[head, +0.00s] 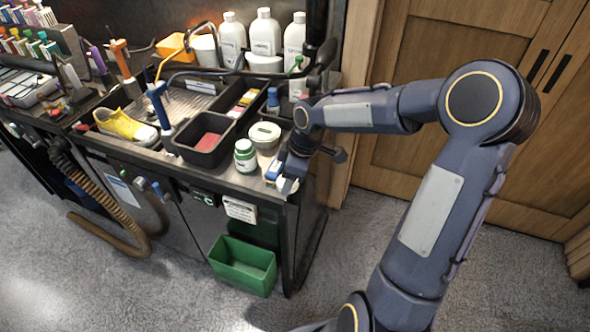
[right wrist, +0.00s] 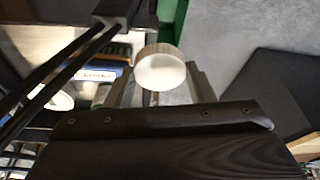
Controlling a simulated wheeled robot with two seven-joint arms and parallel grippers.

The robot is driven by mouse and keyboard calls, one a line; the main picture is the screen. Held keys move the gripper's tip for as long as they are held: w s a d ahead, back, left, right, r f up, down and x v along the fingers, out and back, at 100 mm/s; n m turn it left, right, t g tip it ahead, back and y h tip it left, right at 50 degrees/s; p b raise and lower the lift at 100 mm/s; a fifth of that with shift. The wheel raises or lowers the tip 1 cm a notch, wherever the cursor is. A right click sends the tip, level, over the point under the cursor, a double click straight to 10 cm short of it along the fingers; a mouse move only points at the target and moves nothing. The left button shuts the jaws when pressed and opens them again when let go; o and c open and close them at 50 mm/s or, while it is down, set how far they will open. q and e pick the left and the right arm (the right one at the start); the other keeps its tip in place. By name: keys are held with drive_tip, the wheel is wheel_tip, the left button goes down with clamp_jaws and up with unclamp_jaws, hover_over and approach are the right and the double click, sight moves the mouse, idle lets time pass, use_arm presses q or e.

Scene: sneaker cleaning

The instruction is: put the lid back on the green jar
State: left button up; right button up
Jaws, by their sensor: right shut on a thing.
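The green jar (head: 245,156) stands upright on the bench near its front edge, with a pale label band round its side. Its mouth is too small to make out clearly. My right gripper (head: 287,178) is at the front right corner of the bench, to the right of the jar and apart from it. It is shut on a white round lid (right wrist: 160,70), which sits between the fingers in the right wrist view. The lid also shows small and pale in the head view (head: 287,186). My left gripper is not in view.
A white round tub (head: 265,134) stands just behind the jar. A black tray (head: 205,142), a yellow sneaker (head: 125,128) and white bottles (head: 264,35) are further off. A green bin (head: 243,266) is below.

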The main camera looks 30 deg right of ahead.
drive_tip(key=shift+w+a+f+m+t+h+b, duration=0.2)
drive_tip(key=shift+w+a+f+m+h+b, duration=0.25)
drive_tip(key=shift+a+f+m, duration=0.95)
drive_tip(key=shift+w+a+f+m+t+h+b, duration=0.3)
drive_tip(key=shift+w+a+f+m, duration=0.45)
drive_tip(key=shift+m, duration=1.2)
drive_tip(key=shift+w+a+f+m+t+h+b, duration=0.15)
drive_tip(key=shift+w+a+f+m+h, duration=0.3)
drive_tip(key=shift+a+f+m, duration=0.95)
drive_tip(key=shift+d+r+m, duration=0.2)
drive_tip(key=shift+r+m, duration=0.05)
drive_tip(key=shift+r, duration=0.05)
